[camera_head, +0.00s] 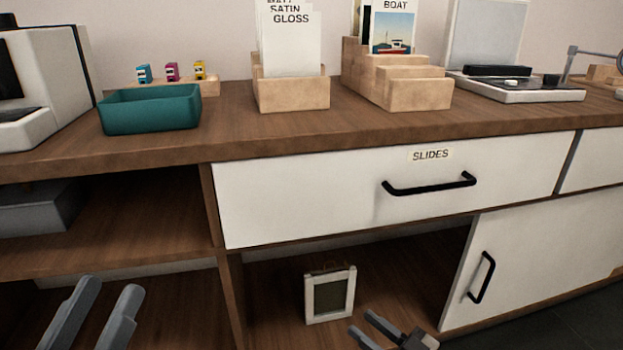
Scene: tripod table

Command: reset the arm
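My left gripper (97,312) shows at the bottom left, in front of the lower shelf opening. Its two grey fingers are apart with nothing between them. My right gripper (371,330) shows at the bottom, below and to the right of a small framed panel (330,296). Its two fingers are apart and I see nothing between them. The arms behind both grippers are mostly out of the picture.
A wooden counter (230,135) carries a teal tray (150,110), wooden card holders (290,94) and a flat device (520,90). Below are a shut white drawer (300,195) labelled SLIDES, a white door (540,260) beside an open compartment, and open shelves (130,225) at left.

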